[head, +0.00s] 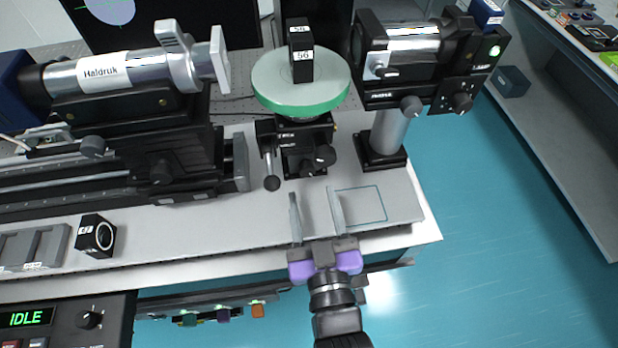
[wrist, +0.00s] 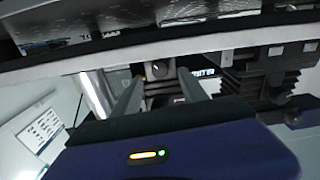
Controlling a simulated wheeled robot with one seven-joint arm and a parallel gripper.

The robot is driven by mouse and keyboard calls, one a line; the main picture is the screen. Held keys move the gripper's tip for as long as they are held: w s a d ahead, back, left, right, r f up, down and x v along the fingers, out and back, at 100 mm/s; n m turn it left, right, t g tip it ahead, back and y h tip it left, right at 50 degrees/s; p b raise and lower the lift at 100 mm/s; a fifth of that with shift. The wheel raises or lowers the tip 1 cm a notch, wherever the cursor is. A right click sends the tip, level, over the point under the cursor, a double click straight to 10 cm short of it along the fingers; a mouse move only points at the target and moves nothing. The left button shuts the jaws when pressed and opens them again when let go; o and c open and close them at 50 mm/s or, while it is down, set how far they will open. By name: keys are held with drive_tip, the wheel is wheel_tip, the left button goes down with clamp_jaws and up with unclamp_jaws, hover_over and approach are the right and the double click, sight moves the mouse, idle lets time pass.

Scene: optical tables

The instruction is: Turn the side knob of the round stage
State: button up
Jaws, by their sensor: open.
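The round stage (head: 315,103) has a pale top with a green rim and sits on a black mount at the back of the table. Below its top, dark knobs show, one on the right side (head: 325,156) and a ball-ended lever (head: 271,182) at the front left. My gripper (head: 314,196) is open and empty, in front of the mount and apart from it. In the wrist view, a round dark knob (wrist: 160,69) shows between the open fingers, farther off. I cannot tell which of the stage's knobs it is.
A black block (head: 301,66) stands on the stage. The Haldruk tube (head: 120,70) on its rail is at left. A post-mounted device (head: 400,65) stands close at right. A small lens block (head: 97,235) lies front left. The table (head: 400,205) is bare around an outlined square.

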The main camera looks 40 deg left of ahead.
sight(308, 173)
drive_tip(key=shift+x, duration=2.6)
clamp_jaws()
drive_tip(key=shift+d+f, duration=0.1)
